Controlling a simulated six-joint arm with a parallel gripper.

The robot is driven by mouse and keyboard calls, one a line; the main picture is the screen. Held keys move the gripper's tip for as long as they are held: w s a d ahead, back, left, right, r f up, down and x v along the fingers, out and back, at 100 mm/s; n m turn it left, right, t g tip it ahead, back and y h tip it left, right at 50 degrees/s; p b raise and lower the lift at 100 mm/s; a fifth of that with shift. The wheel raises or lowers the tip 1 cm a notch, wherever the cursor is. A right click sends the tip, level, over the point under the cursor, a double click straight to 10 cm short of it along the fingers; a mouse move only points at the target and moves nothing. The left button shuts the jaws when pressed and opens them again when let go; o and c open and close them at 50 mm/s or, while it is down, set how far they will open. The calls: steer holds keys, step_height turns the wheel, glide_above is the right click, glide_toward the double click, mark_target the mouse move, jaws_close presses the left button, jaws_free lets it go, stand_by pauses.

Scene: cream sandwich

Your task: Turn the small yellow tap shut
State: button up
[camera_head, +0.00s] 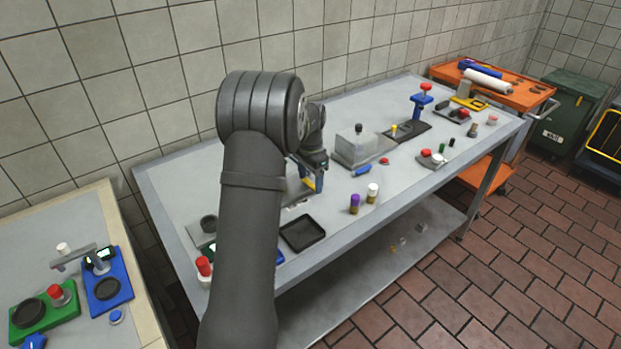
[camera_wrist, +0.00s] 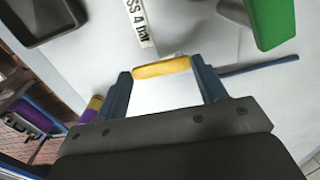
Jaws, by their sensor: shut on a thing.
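The small yellow tap shows in the wrist view as a yellow bar (camera_wrist: 163,68) between the two blue fingertips of my gripper (camera_wrist: 162,72). The fingers are closed on its two ends. In the head view my gripper (camera_head: 311,180) is low over the left part of the grey table (camera_head: 255,160), with a bit of yellow at its tips. My arm hides part of the table there, and the tap's body and pipe cannot be made out. A white label strip (camera_wrist: 140,22) with black print ending in "4 bar" lies just beyond the yellow bar.
A green block (camera_wrist: 268,20) stands close by at the upper right of the wrist view. A thin blue rod (camera_wrist: 258,67) lies right of the fingers. A black tray (camera_head: 302,233), a purple bottle (camera_head: 354,203) and a white-capped bottle (camera_head: 373,192) stand nearer the table's front edge.

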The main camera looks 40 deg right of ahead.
mark_target(310, 184)
steer(key=o, duration=1)
steer(key=shift+r, duration=0.15)
step_height(310, 184, up, 17)
steer(key=shift+r, duration=0.1)
step_height(310, 184, down, 18)
steer(key=shift+r, duration=0.2)
stand_by(0.5)
